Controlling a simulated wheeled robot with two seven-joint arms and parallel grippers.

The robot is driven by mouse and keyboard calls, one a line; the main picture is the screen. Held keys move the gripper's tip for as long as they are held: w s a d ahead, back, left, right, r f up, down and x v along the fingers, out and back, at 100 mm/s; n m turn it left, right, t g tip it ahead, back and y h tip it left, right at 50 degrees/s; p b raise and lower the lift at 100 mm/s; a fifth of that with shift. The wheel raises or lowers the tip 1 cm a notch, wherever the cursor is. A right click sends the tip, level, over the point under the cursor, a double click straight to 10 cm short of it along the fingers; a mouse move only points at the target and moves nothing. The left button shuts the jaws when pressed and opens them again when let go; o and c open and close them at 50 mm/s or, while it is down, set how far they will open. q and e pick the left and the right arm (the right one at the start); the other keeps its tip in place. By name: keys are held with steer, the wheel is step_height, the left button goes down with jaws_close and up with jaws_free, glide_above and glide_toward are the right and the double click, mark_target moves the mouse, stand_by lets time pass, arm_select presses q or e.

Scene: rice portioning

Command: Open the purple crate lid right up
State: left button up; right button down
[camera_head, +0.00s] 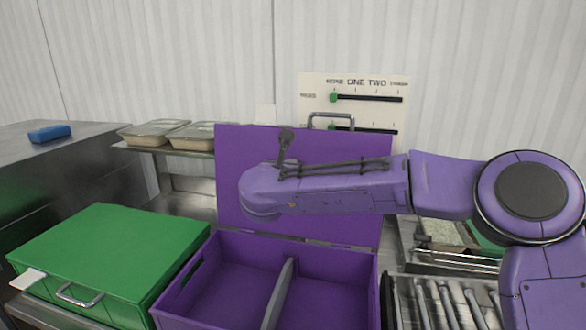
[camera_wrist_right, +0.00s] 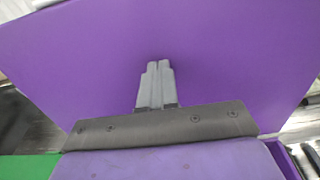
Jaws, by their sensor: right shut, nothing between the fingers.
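The purple crate (camera_head: 183,295) stands open in front of me, with a grey divider (camera_head: 279,290) inside. Its purple lid (camera_head: 235,150) is raised and stands roughly upright along the crate's back edge, with a metal handle (camera_head: 331,117) at its top. My right arm reaches across in front of the lid from the right. In the head view its fingers are hidden. In the right wrist view my right gripper (camera_wrist_right: 158,68) is shut and empty, fingers together in front of the purple lid face (camera_wrist_right: 230,60); I cannot tell if they touch. My left gripper is not in view.
A green crate (camera_head: 110,250) with a closed lid stands at the left. Metal trays (camera_head: 155,132) sit on a shelf behind it. A utensil tray (camera_head: 445,300) is right of the purple crate. A slider board (camera_head: 353,88) stands behind the lid. A blue block (camera_head: 50,133) lies far left.

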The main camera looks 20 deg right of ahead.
steer(key=f+b+v, duration=0.1)
steer(key=b+v, duration=0.1)
steer(key=v, duration=0.5)
steer(key=shift+b, duration=0.35)
